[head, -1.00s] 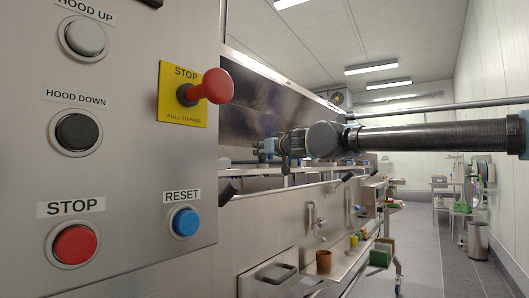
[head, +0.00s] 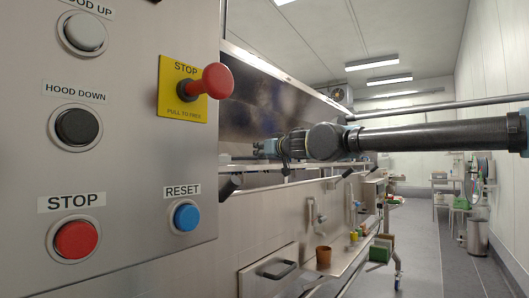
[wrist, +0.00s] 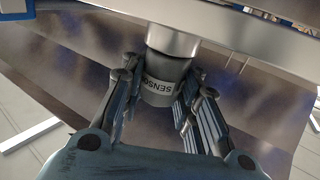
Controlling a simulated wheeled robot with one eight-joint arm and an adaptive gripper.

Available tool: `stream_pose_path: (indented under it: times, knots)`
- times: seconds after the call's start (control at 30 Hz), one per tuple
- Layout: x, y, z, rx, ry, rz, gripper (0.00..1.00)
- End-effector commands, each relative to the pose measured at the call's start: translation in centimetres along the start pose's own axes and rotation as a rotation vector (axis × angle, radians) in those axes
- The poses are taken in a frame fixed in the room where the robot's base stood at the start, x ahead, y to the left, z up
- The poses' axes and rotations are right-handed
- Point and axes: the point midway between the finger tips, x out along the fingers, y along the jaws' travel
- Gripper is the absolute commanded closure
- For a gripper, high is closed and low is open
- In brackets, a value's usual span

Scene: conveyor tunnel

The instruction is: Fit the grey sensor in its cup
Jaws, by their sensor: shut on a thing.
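The grey sensor (wrist: 158,92) is a short dark-grey cylinder with a pale lettered band, seen in the wrist view. My gripper (wrist: 158,100) is shut on it, with a ribbed finger on each side. A shiny round metal cup (wrist: 173,41) sits directly above the sensor, under a metal bar. The sensor's upper end meets or overlaps the cup's lower rim; I cannot tell how far it is inside. In the head view my gripper (head: 262,148) is small at the hood opening, and the sensor and cup cannot be made out there.
A metal bar (wrist: 245,32) crosses the top of the wrist view, close to the gripper. In the head view a control panel (head: 130,150) with buttons stands close at left. A brown pot (head: 323,256) stands on a side shelf. The aisle floor (head: 420,245) at right is clear.

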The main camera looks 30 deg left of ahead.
Motion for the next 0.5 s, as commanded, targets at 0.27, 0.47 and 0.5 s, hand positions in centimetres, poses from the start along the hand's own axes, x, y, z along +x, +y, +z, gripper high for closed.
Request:
stream_pose_path:
  times: [0.27,0.47,0.5]
  knots:
    - [-0.01,0.01,0.02,0.0,0.0,0.0,0.48]
    - [-0.01,0.0,0.01,0.0,0.0,0.0,0.48]
    - [-0.01,0.0,0.01,0.0,0.0,0.0,0.48]
